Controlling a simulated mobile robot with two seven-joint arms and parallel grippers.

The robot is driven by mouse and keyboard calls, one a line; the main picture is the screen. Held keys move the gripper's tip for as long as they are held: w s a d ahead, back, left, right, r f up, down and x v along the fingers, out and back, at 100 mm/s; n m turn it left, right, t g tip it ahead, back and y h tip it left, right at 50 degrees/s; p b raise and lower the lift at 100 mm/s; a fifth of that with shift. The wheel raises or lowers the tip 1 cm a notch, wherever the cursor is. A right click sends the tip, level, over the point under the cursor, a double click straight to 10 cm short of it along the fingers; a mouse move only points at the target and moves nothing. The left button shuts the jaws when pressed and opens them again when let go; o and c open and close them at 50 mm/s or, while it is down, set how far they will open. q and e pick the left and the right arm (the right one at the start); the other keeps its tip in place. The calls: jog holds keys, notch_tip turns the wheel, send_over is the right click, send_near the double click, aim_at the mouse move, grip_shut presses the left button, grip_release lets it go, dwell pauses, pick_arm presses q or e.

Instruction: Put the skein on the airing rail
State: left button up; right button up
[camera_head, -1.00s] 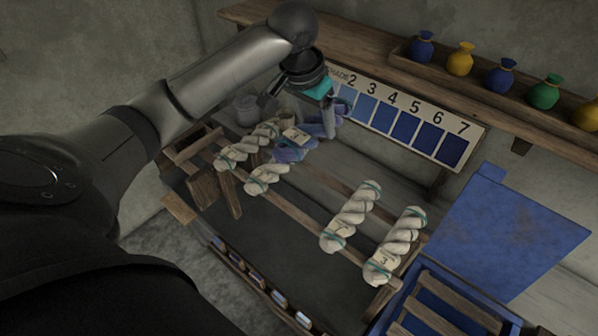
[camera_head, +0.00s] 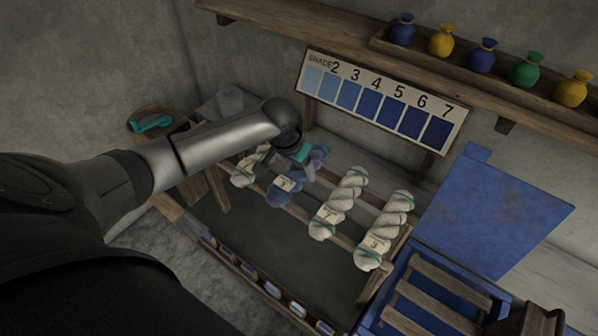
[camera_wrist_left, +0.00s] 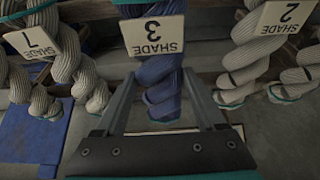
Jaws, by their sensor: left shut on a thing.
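A blue-violet skein (camera_head: 283,190) with a pale tag lies over the wooden airing rail (camera_head: 301,212), between white skeins and roughly parallel to them. My left gripper (camera_head: 298,163) is shut on it from above. In the left wrist view the blue skein (camera_wrist_left: 162,72) runs between the two fingers, its tag reading SHADE 3. I cannot tell whether the rail bears its full weight. White twisted skeins lie on both sides: one (camera_head: 247,170) to its left, partly behind my arm, and two (camera_head: 338,205) (camera_head: 384,232) to its right. My right gripper is not in view.
A numbered shade board (camera_head: 380,102) stands behind the rail, under a shelf with several colored bags (camera_head: 441,41). A blue panel (camera_head: 500,215) and a blue slatted crate (camera_head: 425,300) are at the right. A bowl with a teal item (camera_head: 152,124) is at the left.

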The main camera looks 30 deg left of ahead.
pick_arm(q)
jog(key=shift+f, duration=0.8)
jog(key=shift+f, duration=0.15)
jog(key=o, duration=1.5)
jog(key=p+v, duration=0.1)
jog(key=v, duration=1.1)
